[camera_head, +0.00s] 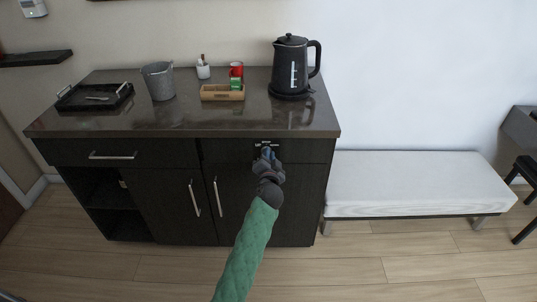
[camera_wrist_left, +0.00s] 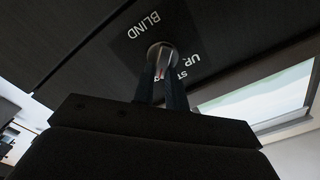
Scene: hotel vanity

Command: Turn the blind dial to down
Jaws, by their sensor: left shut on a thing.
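The blind dial (camera_wrist_left: 160,52) is a small round silver knob on a dark panel marked "BLIND" (camera_wrist_left: 141,25). In the left wrist view, my left gripper (camera_wrist_left: 162,72) has its two dark fingers shut on the dial. I cannot tell which way the pointer faces. In the head view, my left gripper (camera_head: 266,155) is at the upper right front of the dark cabinet (camera_head: 305,190), just below the countertop edge, and covers the dial. My right gripper is not in view.
The countertop (camera_head: 200,120) holds a black kettle (camera_head: 291,65), a wooden caddy (camera_head: 222,93), a red mug (camera_head: 236,70), a grey bucket (camera_head: 158,82) and a black tray (camera_head: 95,97). A white bench (camera_head: 415,182) stands right of the cabinet. The floor in front is clear.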

